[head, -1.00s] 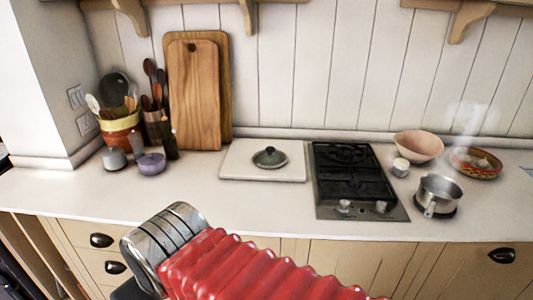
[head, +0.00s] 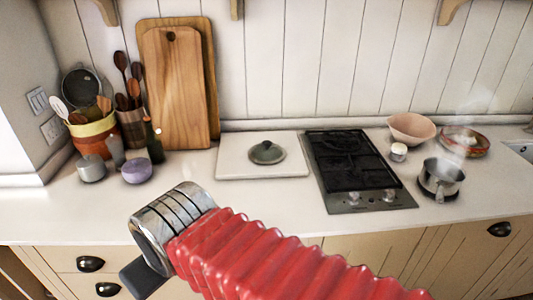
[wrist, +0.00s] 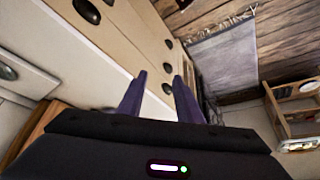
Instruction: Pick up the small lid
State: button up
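A small dark grey-green lid (head: 267,152) with a knob on top lies on a white board (head: 236,171) on the counter, left of the hob. My gripper (wrist: 159,76) shows in the wrist view with its two dark fingers apart and nothing between them. It points down past the drawer fronts toward the floor. In the head view my arm is in front of the counter, below and nearer than the lid, and the fingers are out of sight.
The black hob (head: 350,165) is right of the board. A steel saucepan (head: 440,180), a pink bowl (head: 411,129) and a patterned dish (head: 465,141) stand farther right. Wooden boards (head: 175,90), utensil pots and a purple bowl (head: 137,172) are at left. The counter front is clear.

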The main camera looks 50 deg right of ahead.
jog(key=shift+o, duration=0.7)
jog(key=shift+d, duration=0.1)
jog(key=o, duration=0.3)
jog(key=w+d+m+h, duration=0.1)
jog(key=w+d, duration=0.2)
jog(key=d, duration=0.1)
jog(key=w+d+r+m+t+h, duration=0.1)
jog(key=w+d, duration=0.3)
jog(key=d, duration=0.1)
jog(key=w+d+r+t+h, duration=0.1)
jog(key=w+d, duration=0.2)
jog(key=d, duration=0.2)
jog(key=shift+w+r+m+h, duration=0.1)
jog(key=shift+w+m+h, duration=0.2)
jog(key=shift+m, duration=0.1)
jog(key=shift+o, duration=0.2)
jog(key=w+d+m+t+h, duration=0.1)
jog(key=w+d, duration=0.2)
jog(key=d, duration=0.5)
jog(key=w+d+m+t+h, duration=0.15)
jog(key=w+d, duration=0.25)
jog(key=d, duration=0.4)
jog(key=t, duration=0.3)
send_near(269, 145)
jog(key=shift+x, duration=0.95)
jog(key=shift+d, duration=0.1)
jog(key=shift+x, duration=4.3)
